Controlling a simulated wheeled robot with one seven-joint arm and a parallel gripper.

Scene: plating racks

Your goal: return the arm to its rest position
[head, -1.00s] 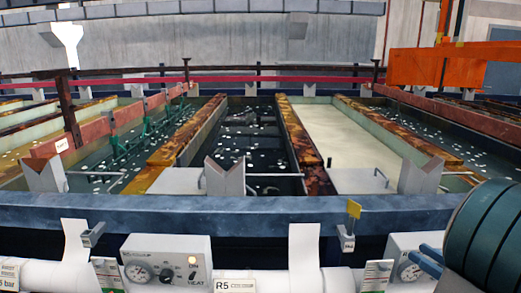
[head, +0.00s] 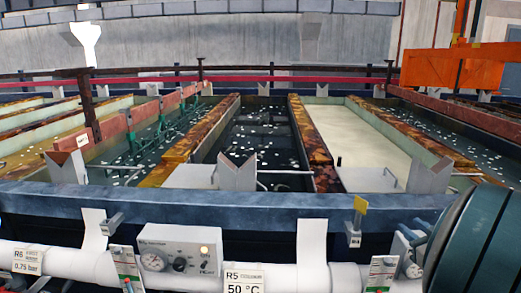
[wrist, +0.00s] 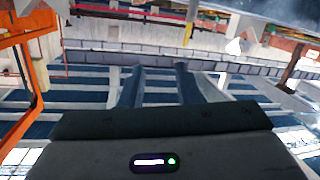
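My gripper (wrist: 158,82) shows in the wrist view as two dark fingers standing apart beyond a dark gripper body with a small lit display. Nothing shows between the fingers except the distant background, so it is open and empty. The wrist view looks out over blue and white roof-like structure and a grey wall, with the hall upside down. In the head view only a teal rounded link of my arm shows at the lower right; my gripper is out of that view.
A blue rail (head: 240,205) crosses in front of the tanks. A white pipe (head: 75,262) and a control box with a dial (head: 180,252) stand below it. Dark liquid fills the middle tank (head: 262,140); a pale tank (head: 355,140) lies to its right. An orange hoist beam (head: 450,68) hangs at upper right.

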